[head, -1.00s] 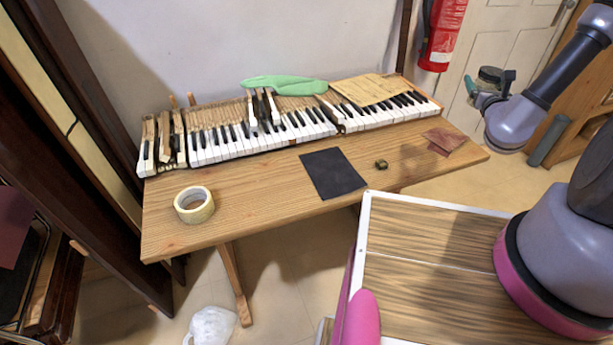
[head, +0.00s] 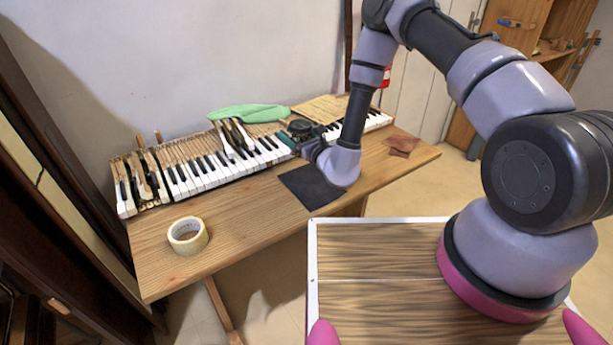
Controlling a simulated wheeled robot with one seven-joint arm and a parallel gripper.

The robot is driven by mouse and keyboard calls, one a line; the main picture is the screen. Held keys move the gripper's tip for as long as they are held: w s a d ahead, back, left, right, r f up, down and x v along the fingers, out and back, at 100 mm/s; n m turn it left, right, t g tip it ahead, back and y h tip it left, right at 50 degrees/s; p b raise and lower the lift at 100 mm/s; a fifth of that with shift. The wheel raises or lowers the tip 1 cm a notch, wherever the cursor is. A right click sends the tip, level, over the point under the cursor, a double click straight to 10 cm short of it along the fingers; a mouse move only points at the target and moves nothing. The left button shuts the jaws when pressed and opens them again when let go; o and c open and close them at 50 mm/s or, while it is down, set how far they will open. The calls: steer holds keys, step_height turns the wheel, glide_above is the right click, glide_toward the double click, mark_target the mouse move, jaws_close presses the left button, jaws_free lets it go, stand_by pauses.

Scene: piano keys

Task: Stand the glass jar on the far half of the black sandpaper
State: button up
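The black sandpaper (head: 306,187) lies flat on the wooden table, in front of the piano keys. My wrist link covers its right part. The glass jar (head: 299,126) shows mostly as a dark round lid, over the keys just beyond the sandpaper's far edge. My gripper (head: 303,138) is at the jar and seems shut on it. The fingers are small and partly hidden, and I cannot see the jar's base or how high it is held.
A tape roll (head: 187,236) stands front left. Reddish-brown sandpaper (head: 402,145) lies right.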

step_height(320, 180, down, 9)
steer(key=shift+f, duration=0.1)
stand_by(0.4)
steer(key=o, duration=1.6)
steer(key=shift+f, duration=0.1)
steer(key=shift+c, duration=0.2)
steer(key=v, duration=1.2)
